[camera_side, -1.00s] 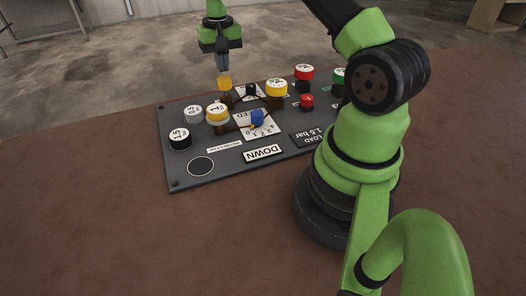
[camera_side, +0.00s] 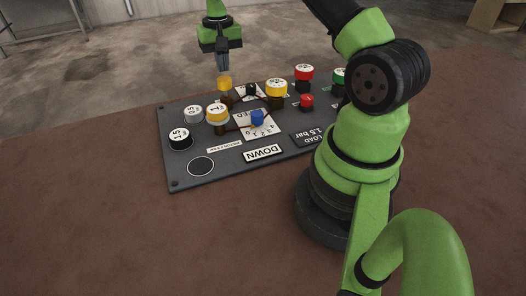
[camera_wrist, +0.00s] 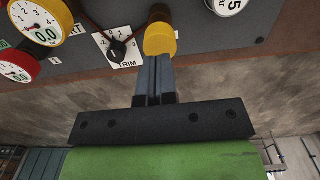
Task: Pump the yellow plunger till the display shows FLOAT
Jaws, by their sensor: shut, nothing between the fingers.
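The yellow plunger (camera_side: 224,83) stands at the far edge of the dark panel (camera_side: 187,176). It also shows in the wrist view (camera_wrist: 160,40). My gripper (camera_side: 222,68) points down over it, shut and empty, with its fingertips at or just above the plunger's top. In the wrist view the closed fingertips (camera_wrist: 158,57) overlap the plunger's edge; I cannot tell whether they touch it. The display (camera_side: 262,153) at the panel's near edge reads DOWN.
Yellow-rimmed gauges (camera_side: 276,87) (camera_side: 217,112), a red-rimmed gauge (camera_side: 304,72), a blue knob (camera_side: 257,117) and a red button (camera_side: 307,101) stand on the panel. A black TRIM knob (camera_wrist: 117,48) is close beside the plunger. A LOAD 1.5 bar plate (camera_side: 308,139) lies right of the display.

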